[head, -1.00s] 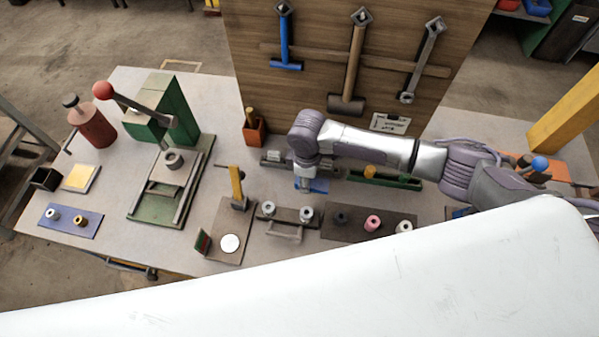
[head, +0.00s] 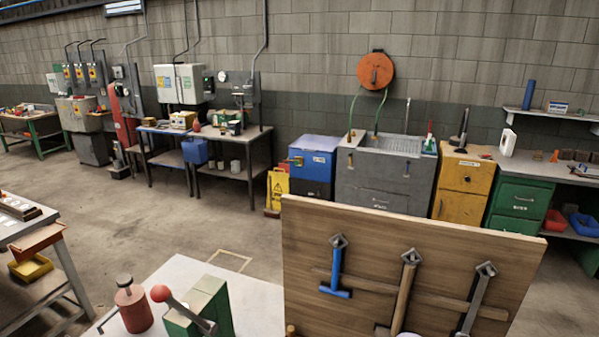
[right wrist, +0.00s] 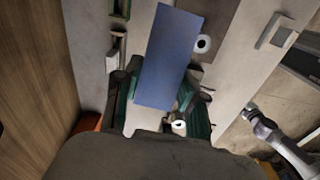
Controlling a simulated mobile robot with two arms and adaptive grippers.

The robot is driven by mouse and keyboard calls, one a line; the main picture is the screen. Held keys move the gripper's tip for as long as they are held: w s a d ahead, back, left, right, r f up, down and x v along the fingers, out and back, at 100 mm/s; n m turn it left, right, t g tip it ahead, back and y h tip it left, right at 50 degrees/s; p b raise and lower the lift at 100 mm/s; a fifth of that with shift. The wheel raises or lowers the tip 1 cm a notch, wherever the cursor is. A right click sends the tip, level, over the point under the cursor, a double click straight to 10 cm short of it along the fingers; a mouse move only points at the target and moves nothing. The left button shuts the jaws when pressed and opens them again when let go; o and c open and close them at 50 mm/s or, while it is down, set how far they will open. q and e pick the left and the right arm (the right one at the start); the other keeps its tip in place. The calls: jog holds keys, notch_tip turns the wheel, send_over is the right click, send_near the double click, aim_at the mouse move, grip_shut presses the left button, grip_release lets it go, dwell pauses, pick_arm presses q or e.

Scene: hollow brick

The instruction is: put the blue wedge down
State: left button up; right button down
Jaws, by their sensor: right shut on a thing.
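The blue wedge (right wrist: 168,60) shows in the right wrist view as a long blue face between the fingers of my right gripper (right wrist: 155,103). The gripper is shut on it. The wedge hides part of the bench top behind it, and I cannot tell whether it touches the bench. A grey arm of mine shows at the lower right of that view; the left gripper (right wrist: 250,108) at its end is too small to read. The head view shows neither gripper nor the wedge.
A dark plate with a white ring (right wrist: 203,44) lies beside the wedge.

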notch_tip(320, 180, up, 17)
jog(key=w+m+b, duration=0.2)
jog(key=m+b, duration=0.7)
jog(key=b, duration=0.3)
jog(key=shift+s+d+f+m, duration=0.1)
jog(key=shift+s+f+m, duration=0.4)
jog(key=shift+f, duration=0.8)
jog(key=shift+s+d+f+m, duration=0.1)
jog(key=shift+s+f+m, duration=0.2)
jog(key=shift+f+m, duration=0.7)
jog(key=shift+s+d+f+m, duration=0.1)
jog(key=shift+s+f+m, duration=0.25)
jog(key=shift+f, duration=1.25)
jog(key=shift+a, duration=0.1)
